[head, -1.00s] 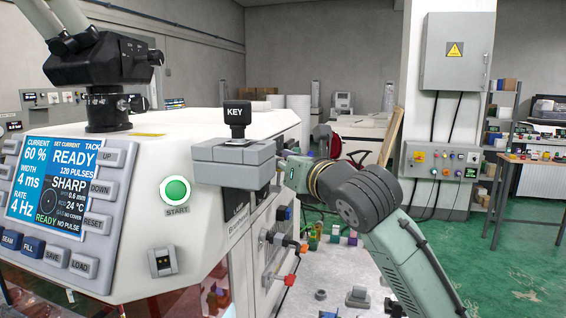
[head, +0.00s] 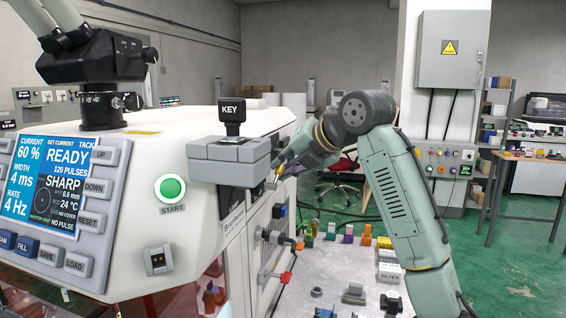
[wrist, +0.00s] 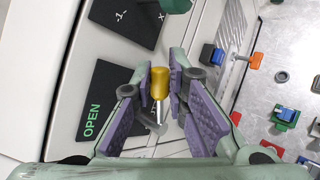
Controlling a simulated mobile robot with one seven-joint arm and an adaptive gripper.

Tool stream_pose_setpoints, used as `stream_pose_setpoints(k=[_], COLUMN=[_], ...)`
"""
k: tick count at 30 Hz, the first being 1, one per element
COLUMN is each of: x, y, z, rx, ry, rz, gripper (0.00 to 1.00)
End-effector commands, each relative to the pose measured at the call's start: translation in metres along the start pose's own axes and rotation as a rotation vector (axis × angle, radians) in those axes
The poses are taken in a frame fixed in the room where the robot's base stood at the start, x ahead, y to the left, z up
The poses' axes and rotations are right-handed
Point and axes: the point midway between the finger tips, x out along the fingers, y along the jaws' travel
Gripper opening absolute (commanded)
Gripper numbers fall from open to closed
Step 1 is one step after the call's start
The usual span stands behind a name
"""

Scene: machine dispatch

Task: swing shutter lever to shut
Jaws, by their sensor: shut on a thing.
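The shutter lever shows in the wrist view as a yellow knob (wrist: 160,84) on a short metal stem, beside a black plate lettered OPEN (wrist: 97,112). My gripper (wrist: 160,76) is shut on the lever, its purple-padded fingers on both sides of the knob. In the head view my gripper (head: 281,163) is at the right side of the white machine (head: 185,140), just behind the grey key box (head: 229,152), which partly hides it. The lever's base is partly covered by the fingers in the wrist view.
A red-tipped handle (head: 285,277) and a cable stick out from the machine's side below my gripper. Coloured blocks (head: 347,236) and grey fixtures stand on the pale bench to the right. A second black plate (wrist: 133,20) is near the fingers.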

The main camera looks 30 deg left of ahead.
Motion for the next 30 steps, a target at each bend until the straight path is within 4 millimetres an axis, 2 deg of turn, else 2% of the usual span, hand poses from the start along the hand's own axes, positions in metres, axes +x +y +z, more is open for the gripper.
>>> stream_pose_setpoints(k=[13,30], x=[0.010,0.012], y=[-0.010,-0.012], z=[0.000,-0.001], rx=[0.176,0.211], ry=[0.177,0.209], rz=[-0.027,-0.033], gripper=[0.00,0.00])
